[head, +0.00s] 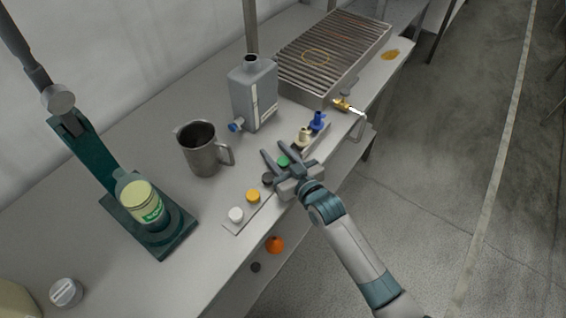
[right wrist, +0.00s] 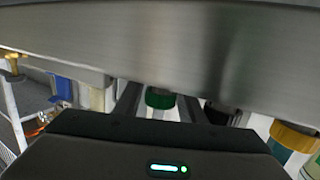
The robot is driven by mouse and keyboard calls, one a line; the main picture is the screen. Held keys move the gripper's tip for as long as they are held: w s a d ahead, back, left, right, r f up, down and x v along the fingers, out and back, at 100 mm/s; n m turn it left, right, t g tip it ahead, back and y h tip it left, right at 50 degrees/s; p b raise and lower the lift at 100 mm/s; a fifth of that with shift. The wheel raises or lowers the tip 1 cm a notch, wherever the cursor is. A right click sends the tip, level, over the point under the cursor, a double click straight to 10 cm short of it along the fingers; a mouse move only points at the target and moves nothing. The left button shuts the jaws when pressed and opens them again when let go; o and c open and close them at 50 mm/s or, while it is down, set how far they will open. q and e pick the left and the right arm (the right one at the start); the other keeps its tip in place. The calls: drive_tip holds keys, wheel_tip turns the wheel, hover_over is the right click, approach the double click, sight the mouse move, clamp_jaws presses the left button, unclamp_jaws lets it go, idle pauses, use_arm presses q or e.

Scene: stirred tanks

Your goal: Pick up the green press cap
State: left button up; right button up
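The green press cap (head: 283,161) sits in a row of caps along the bench's front edge. My right gripper (head: 270,147) is open, with its fingers on either side of the green cap. In the right wrist view the green cap (right wrist: 160,98) shows between the two dark fingers (right wrist: 159,104), with a gap on each side. I cannot tell whether either finger touches it. The cap's lower part is hidden by the gripper body. My left gripper is not in view.
Dark (head: 267,179), yellow (head: 253,196) and white caps (head: 236,214) stand beside it on one side, cream (head: 304,136) and blue fittings (head: 317,121) on the other. A metal jug (head: 203,158), grey canister (head: 243,98) and teal stand with bottle (head: 172,236) are behind.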

drive_tip(key=shift+c, duration=0.5)
drive_tip(key=c, duration=0.7)
drive_tip(key=shift+r, duration=0.1)
drive_tip(key=shift+r+p, duration=0.75)
drive_tip(key=shift+p, duration=0.1)
wheel_tip(320, 180, up, 3)
drive_tip(key=p, duration=0.3)
drive_tip(key=s+d+r+p, duration=0.1)
drive_tip(key=d+r+p, duration=0.5)
drive_tip(key=d, duration=0.5)
drive_tip(key=shift+s+d+r+p, duration=0.15)
drive_tip(key=shift+s+d+p, duration=0.15)
drive_tip(key=shift+p, duration=0.15)
